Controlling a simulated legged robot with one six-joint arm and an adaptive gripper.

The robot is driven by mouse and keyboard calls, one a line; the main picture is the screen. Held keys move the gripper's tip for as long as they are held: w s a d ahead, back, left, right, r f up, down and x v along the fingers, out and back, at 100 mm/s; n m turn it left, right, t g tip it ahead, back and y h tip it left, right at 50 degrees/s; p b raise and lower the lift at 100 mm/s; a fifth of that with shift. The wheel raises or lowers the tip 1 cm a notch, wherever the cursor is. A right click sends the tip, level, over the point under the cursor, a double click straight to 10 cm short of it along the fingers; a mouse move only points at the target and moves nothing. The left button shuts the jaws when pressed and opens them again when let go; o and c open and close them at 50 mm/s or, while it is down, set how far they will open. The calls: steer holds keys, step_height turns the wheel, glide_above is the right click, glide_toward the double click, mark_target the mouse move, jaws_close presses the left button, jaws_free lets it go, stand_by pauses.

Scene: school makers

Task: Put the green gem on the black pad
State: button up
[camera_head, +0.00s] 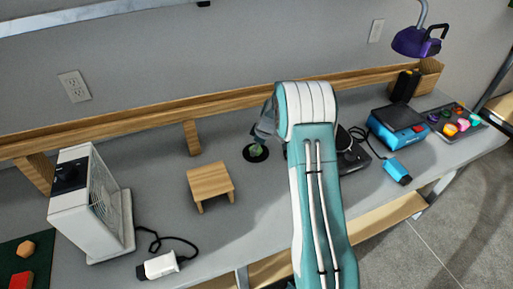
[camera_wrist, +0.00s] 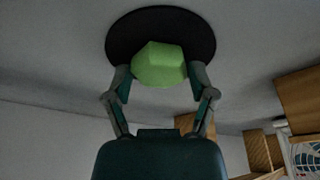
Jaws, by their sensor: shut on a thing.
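The green gem (camera_wrist: 158,65) is a pale green faceted lump, held between the two fingertips of my gripper (camera_wrist: 159,82) in the wrist view. The round black pad (camera_wrist: 122,32) lies directly beyond the gem. In the head view, my gripper (camera_head: 262,136) points down at the pad (camera_head: 248,157) on the grey bench. The gem (camera_head: 257,149) shows small and green over the pad's middle. I cannot tell whether the gem touches the pad. My arm hides part of the gripper in the head view.
A small wooden stool (camera_head: 210,181) stands left of the pad. A white fan box (camera_head: 90,205) and a white corded device (camera_head: 159,266) are farther left. A blue device (camera_head: 399,128) and a tray with colored pieces (camera_head: 475,139) are right. Open bench lies in front of the pad.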

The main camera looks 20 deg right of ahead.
steer(key=o, duration=1)
steer(key=v, duration=1.1)
steer(key=s+a+r+m, duration=0.1)
steer(key=s+a+r, duration=0.2)
steer(key=r, duration=0.3)
steer(key=s+a+r+m, duration=0.1)
steer(key=s+a+r, duration=0.2)
steer(key=s+r, duration=0.15)
steer(key=s+a+r+m+t, duration=0.1)
steer(key=s+a+r+m, duration=0.1)
steer(key=s, duration=0.7)
steer(key=s+a+r+m+t+h, duration=0.1)
steer(key=s+a+r+m, duration=0.1)
steer(key=s, duration=0.7)
steer(key=s+a+r+m+t+h, duration=0.1)
steer(key=s+a+r+m, duration=0.2)
steer(key=s, duration=0.6)
steer(key=shift+a+r, duration=0.3)
steer(key=shift+a, duration=0.8)
